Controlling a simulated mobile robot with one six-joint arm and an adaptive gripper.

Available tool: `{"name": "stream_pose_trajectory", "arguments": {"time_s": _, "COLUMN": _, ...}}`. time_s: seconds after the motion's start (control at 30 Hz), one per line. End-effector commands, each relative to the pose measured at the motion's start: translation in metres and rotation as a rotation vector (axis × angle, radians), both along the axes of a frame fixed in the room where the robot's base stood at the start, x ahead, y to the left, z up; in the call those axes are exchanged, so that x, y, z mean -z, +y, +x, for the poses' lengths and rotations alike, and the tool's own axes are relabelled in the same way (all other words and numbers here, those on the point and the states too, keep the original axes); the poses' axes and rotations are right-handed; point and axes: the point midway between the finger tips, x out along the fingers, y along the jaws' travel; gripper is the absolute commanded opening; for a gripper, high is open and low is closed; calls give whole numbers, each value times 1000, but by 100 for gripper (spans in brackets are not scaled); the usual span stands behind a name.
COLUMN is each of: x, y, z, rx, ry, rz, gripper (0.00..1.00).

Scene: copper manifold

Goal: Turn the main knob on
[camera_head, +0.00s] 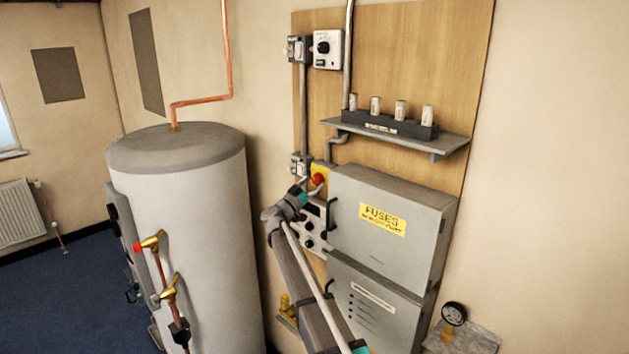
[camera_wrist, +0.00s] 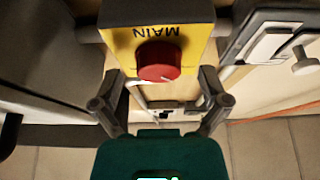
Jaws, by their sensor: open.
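The main knob (camera_wrist: 158,60) is a red round knob on a yellow box (camera_wrist: 118,45) marked MAIN, which reads upside down in the wrist view. In the head view the red knob (camera_head: 318,179) is on the yellow box (camera_head: 328,176), left of the grey fuse box. My gripper (camera_wrist: 160,78) is open, with one finger on each side of the knob's lower edge in the wrist view. I cannot tell whether the fingertips touch it. In the head view my gripper (camera_head: 308,189) is close to the knob, and my arm hides part of the area below.
The grey fuse box (camera_head: 360,245) juts out just right of the knob. A shelf (camera_head: 445,143) with several white cylinders is above. A white tank (camera_head: 205,220) with copper pipes stands at left. A panel with dark knobs (camera_head: 311,241) sits below the yellow box.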

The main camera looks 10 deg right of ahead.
Motion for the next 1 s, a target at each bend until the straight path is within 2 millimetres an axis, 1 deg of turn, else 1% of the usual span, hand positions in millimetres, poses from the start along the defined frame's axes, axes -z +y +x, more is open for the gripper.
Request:
{"name": "stream_pose_trajectory", "arguments": {"time_s": 0.4, "x": -2, "y": -3, "z": 2, "rx": -1, "ry": 0, "rz": 0, "gripper": 95}}
{"name": "stream_pose_trajectory", "arguments": {"time_s": 0.47, "x": -2, "y": -2, "z": 2, "rx": -1, "ry": 0, "rz": 0, "gripper": 84}}
{"name": "stream_pose_trajectory", "arguments": {"time_s": 0.5, "x": -2, "y": -2, "z": 2, "rx": -1, "ry": 0, "rz": 0, "gripper": 76}}
{"name": "stream_pose_trajectory", "arguments": {"time_s": 0.57, "x": -2, "y": -2, "z": 2, "rx": -1, "ry": 0, "rz": 0, "gripper": 65}}
{"name": "stream_pose_trajectory", "arguments": {"time_s": 0.6, "x": -2, "y": -2, "z": 2, "rx": -1, "ry": 0, "rz": 0, "gripper": 58}}
{"name": "stream_pose_trajectory", "arguments": {"time_s": 0.67, "x": -2, "y": -2, "z": 2, "rx": -1, "ry": 0, "rz": 0, "gripper": 46}}
{"name": "stream_pose_trajectory", "arguments": {"time_s": 0.7, "x": -2, "y": -2, "z": 2, "rx": -1, "ry": 0, "rz": 0, "gripper": 39}}
{"name": "stream_pose_trajectory", "arguments": {"time_s": 0.83, "x": -2, "y": -2, "z": 3, "rx": -2, "ry": 0, "rz": 0, "gripper": 15}}
{"name": "stream_pose_trajectory", "arguments": {"time_s": 0.87, "x": -2, "y": -7, "z": 2, "rx": -3, "ry": 0, "rz": 0, "gripper": 12}}
{"name": "stream_pose_trajectory", "arguments": {"time_s": 1.0, "x": -2, "y": -2, "z": 3, "rx": -2, "ry": -3, "rz": 1, "gripper": 12}}
